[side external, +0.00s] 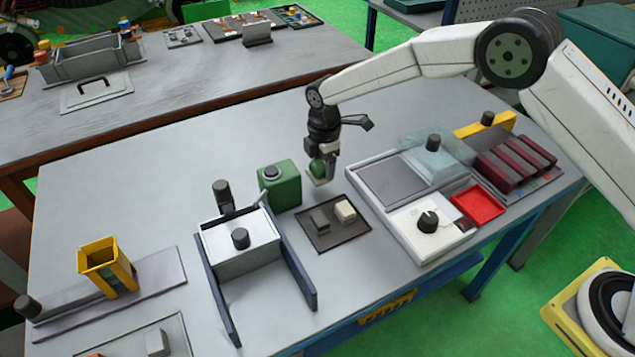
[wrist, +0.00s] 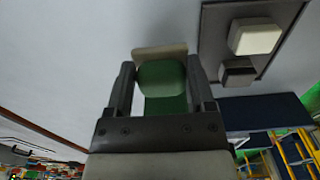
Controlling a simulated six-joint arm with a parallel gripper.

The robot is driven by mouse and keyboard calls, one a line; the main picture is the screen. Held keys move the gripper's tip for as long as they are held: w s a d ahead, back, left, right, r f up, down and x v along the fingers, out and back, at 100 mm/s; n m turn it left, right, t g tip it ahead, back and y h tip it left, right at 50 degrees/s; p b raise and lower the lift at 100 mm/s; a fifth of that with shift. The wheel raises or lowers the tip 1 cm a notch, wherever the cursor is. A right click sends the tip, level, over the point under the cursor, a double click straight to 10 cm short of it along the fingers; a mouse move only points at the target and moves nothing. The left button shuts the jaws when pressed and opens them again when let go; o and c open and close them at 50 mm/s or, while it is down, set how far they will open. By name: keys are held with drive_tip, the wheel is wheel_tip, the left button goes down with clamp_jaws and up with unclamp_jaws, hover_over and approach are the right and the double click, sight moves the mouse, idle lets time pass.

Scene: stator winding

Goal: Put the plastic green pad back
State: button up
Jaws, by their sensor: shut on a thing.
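My gripper (wrist: 162,90) is shut on the green pad (wrist: 163,78), which shows between the two fingers in the wrist view. A pale cream edge or plate shows just beyond the pad. In the side view, my gripper (side external: 321,168) holds the green pad (side external: 317,169) above the grey table, just right of a green box. A dark tray (side external: 334,238) lies in front and slightly right of the gripper. It carries a cream block (side external: 345,211) and a dark grey block (side external: 319,220). Both blocks also show at the upper right of the wrist view.
The green box (side external: 284,188) with a round cap stands close left of my gripper. A white and grey fixture (side external: 241,245) stands front left. The table behind the gripper is clear.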

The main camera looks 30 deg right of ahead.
sight(322, 174)
drive_tip(key=shift+w+a+f, duration=0.1)
drive_tip(key=shift+w+f, duration=0.15)
drive_tip(key=shift+f, duration=1.55)
drive_tip(key=shift+f, duration=0.1)
drive_tip(key=o, duration=1.2)
drive_tip(key=shift+c, duration=0.2)
wheel_tip(322, 174, up, 12)
drive_tip(key=shift+r, duration=0.1)
